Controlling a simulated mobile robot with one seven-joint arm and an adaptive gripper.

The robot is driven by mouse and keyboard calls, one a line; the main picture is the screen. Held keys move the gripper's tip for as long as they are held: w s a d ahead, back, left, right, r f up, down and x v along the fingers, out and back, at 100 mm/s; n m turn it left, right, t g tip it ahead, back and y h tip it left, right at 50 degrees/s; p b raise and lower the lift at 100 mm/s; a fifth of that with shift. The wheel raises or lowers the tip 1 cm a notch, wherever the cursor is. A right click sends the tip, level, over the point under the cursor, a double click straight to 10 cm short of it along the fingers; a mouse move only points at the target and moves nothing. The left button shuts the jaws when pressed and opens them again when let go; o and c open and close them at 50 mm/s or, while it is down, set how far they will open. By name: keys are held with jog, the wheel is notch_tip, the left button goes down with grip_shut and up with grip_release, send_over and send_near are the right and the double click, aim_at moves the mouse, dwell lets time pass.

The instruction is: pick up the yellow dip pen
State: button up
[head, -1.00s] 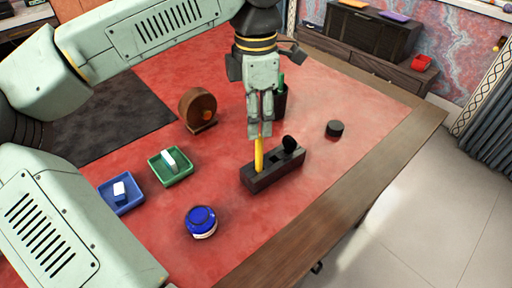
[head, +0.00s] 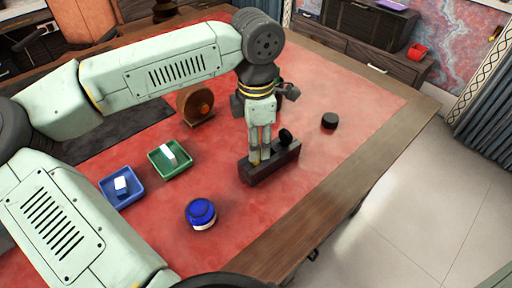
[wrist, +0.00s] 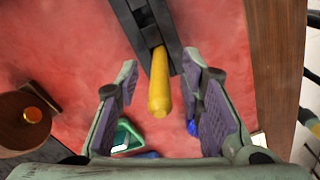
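The yellow dip pen (wrist: 160,90) stands in the dark block-shaped holder (head: 270,168) on the red desk top. In the head view it is almost wholly hidden by my fingers. My gripper (head: 260,159) is down at the holder, pointing downward around the pen. In the wrist view my gripper (wrist: 161,78) is open, with one purple-padded finger on each side of the pen. Gaps show between the pen and both pads. The holder also shows at the top of the wrist view (wrist: 124,18).
A black rounded object (head: 286,136) stands at the holder beside my fingers. A blue jar (head: 201,214), a green tray (head: 160,173), a blue tray (head: 133,200), a wooden round piece (head: 188,101) and a black pot (head: 329,121) stand around. The desk front right is clear.

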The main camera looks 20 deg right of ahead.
grip_shut()
jog(key=shift+r, duration=0.1)
notch_tip(320, 180, up, 10)
jog(key=shift+f+b, duration=0.1)
jog(key=shift+b, duration=0.9)
